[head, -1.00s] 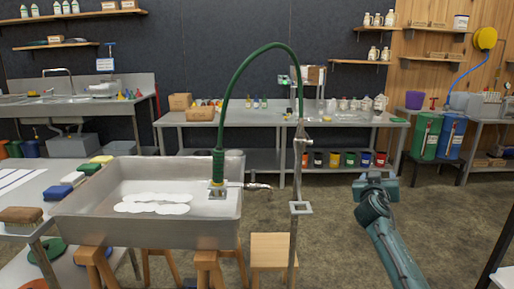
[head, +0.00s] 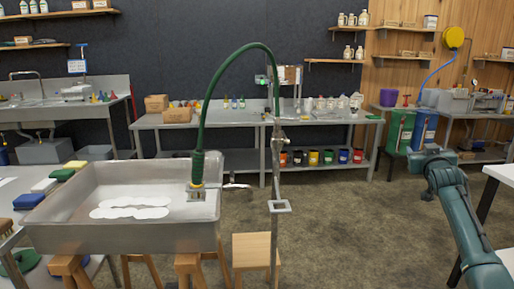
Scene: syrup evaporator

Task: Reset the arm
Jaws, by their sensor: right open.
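My right gripper (head: 433,153) is at the right of the head view, at the end of a teal arm. It is open, holds nothing that I can see, and is apart from everything around it. My left gripper is out of view. A metal evaporator pan (head: 100,238) stands at the left on wooden stools, with white patches on its floor. A green hose (head: 213,85) arches from a fitting (head: 196,190) in the pan over to a metal stand (head: 275,190) on its right.
A wooden stool (head: 257,250) stands by the metal stand. A white table edge (head: 500,175) shows at the far right beside my arm. A long bench (head: 235,120) runs along the back wall. Green and blue canisters (head: 399,132) stand behind my gripper. The middle floor is clear.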

